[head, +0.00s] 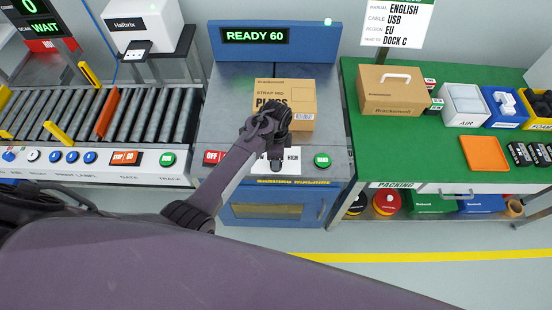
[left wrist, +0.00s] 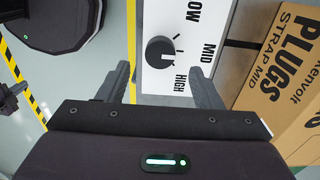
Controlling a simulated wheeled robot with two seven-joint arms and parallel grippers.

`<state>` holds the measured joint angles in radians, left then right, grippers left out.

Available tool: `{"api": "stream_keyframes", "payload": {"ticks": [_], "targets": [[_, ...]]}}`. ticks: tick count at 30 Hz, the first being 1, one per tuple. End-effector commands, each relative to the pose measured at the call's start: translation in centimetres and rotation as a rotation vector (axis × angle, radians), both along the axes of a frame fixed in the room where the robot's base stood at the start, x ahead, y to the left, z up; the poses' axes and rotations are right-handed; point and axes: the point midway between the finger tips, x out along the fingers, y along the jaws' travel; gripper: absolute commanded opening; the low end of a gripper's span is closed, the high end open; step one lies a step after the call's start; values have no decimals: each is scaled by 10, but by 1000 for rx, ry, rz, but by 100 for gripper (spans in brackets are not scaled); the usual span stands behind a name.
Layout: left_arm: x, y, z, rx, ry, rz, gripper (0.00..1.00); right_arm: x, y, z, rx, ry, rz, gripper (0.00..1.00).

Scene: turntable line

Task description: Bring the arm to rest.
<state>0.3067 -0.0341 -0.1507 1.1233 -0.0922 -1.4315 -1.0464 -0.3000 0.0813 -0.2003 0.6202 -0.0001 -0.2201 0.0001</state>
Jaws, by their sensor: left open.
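My left gripper (head: 275,146) hangs over the front panel of the strapping machine (head: 232,95), above the white LOW–MID–HIGH plate (head: 292,167). In the left wrist view the left gripper (left wrist: 159,72) is open, its two fingers apart with nothing between them. The black dial knob (left wrist: 160,52) stands on the plate just beyond the fingertips. Whether a finger touches it I cannot tell. A cardboard box (head: 285,103) marked PLUGS, STRAP MID sits on the machine; it also shows at the right of the left wrist view (left wrist: 280,85). My right gripper is out of view.
The machine's display (head: 262,36) reads READY 60. A red OFF button (head: 212,157) and a green button (head: 322,160) flank the plate. A roller conveyor (head: 150,115) runs at left. The green packing table (head: 430,125) at right holds a carton (head: 392,92), bins and an orange tray (head: 484,153).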

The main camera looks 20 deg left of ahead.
Motion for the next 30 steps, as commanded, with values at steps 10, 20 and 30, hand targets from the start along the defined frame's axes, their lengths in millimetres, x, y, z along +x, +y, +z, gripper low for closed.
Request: {"api": "stream_keyframes", "payload": {"ticks": [10, 20, 30], "targets": [[0, 0, 22, 0, 1, 1, 59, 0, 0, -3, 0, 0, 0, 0], [0, 0, 22, 0, 1, 1, 59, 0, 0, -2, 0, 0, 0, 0], [-31, 12, 31, -5, -47, 187, 59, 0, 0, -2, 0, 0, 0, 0]]}}
